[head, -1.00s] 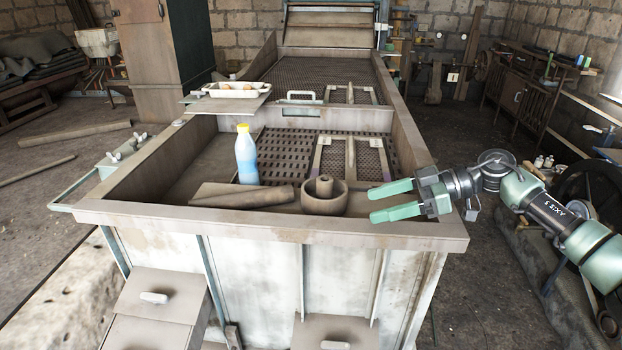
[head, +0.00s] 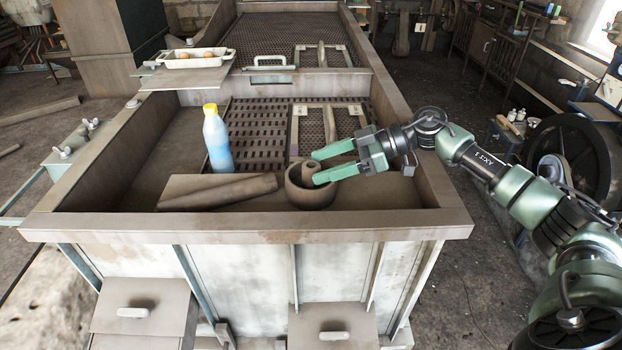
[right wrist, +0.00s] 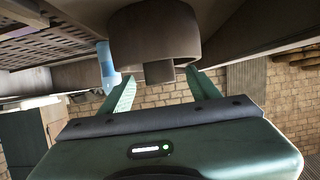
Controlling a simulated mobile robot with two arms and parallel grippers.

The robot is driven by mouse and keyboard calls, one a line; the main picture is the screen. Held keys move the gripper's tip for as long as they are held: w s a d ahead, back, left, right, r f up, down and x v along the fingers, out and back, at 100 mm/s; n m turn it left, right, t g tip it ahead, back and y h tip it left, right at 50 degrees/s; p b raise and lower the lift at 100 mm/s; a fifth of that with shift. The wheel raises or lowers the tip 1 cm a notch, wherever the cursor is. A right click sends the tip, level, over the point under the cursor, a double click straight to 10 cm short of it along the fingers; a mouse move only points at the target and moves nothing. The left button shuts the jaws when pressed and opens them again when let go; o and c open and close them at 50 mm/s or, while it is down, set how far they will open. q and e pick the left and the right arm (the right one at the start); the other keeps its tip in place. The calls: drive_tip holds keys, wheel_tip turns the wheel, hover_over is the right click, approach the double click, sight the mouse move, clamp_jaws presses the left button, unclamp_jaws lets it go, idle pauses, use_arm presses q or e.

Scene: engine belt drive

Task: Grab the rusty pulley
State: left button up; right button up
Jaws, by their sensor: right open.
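The rusty pulley (head: 306,196) is a round brown, bowl-like piece with a raised hub in its middle. It sits in the front right part of the big metal bin. My right gripper (head: 316,167) is open, its green fingers pointing left at the pulley's hub, which lies roughly between the fingertips in the head view. In the right wrist view the pulley (right wrist: 150,35) is large and close, just beyond the two fingertips (right wrist: 160,88). I cannot tell whether a finger touches it. My left gripper is not in view.
A bottle (head: 217,142) with a yellow cap stands left of the pulley. A brown cylinder (head: 218,191) lies beside it. The bin's front rim (head: 250,226) is just in front. A metal frame (head: 300,133) lies on the grate behind, and a white tray (head: 194,58) stands further back.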

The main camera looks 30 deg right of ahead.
sight(311, 165)
drive_tip(key=x, duration=0.3)
drive_tip(key=shift+w+a+p, duration=0.1)
drive_tip(key=shift+a+p, duration=0.05)
drive_tip(key=shift+p, duration=0.2)
clamp_jaws()
idle(0.9)
drive_tip(key=shift+w+r, duration=0.1)
drive_tip(key=shift+r, duration=0.05)
